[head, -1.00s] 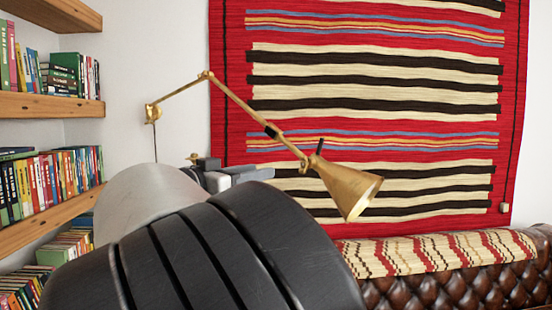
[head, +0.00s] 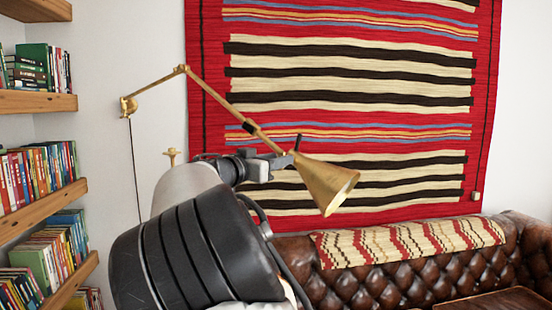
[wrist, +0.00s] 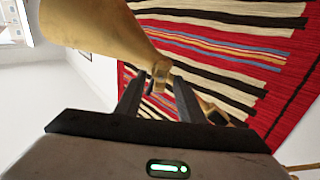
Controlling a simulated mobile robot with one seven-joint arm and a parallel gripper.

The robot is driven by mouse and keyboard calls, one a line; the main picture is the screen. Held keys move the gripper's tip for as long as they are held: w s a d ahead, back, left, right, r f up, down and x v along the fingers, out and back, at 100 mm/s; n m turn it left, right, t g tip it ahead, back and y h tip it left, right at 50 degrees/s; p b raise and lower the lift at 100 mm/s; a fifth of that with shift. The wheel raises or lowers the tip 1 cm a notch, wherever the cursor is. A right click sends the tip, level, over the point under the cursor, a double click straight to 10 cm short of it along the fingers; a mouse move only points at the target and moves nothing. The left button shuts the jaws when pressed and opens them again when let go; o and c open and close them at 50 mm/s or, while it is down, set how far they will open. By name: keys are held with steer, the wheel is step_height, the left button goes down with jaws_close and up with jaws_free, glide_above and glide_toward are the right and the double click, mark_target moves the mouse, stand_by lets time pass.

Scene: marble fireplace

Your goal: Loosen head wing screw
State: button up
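The brass wall lamp has a jointed arm (head: 215,93) and a cone-shaped head (head: 328,187) tilted down to the right. A dark stick (head: 298,142) rises at the head's joint. My gripper (head: 284,161) is at that joint, just behind the narrow end of the head. In the wrist view the lamp head (wrist: 105,28) fills the upper left. A small brass piece (wrist: 160,71), seemingly the head wing screw, shows between the tips of my open gripper (wrist: 158,85). The fingers look apart on either side of it; I cannot tell whether either touches it.
A striped red rug (head: 350,75) hangs on the wall behind the lamp. A brown leather sofa (head: 390,280) with a striped throw (head: 410,242) stands below. Bookshelves (head: 40,205) line the left side. A brass knob (head: 171,155) shows behind my arm.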

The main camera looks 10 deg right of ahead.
steer(key=shift+w+d, duration=0.1)
steer(key=shift+w, duration=0.05)
steer(key=shift+c, duration=0.3)
jaws_close()
steer(key=shift+f+n+b, duration=0.1)
steer(key=shift+n+b, duration=0.2)
steer(key=n+b, duration=0.1)
steer(key=n, duration=1.6)
steer(key=shift+w+a+f+b, duration=0.1)
steer(key=shift+w+a+b, duration=0.1)
steer(key=shift+b, duration=0.2)
steer(key=shift+n, duration=0.3)
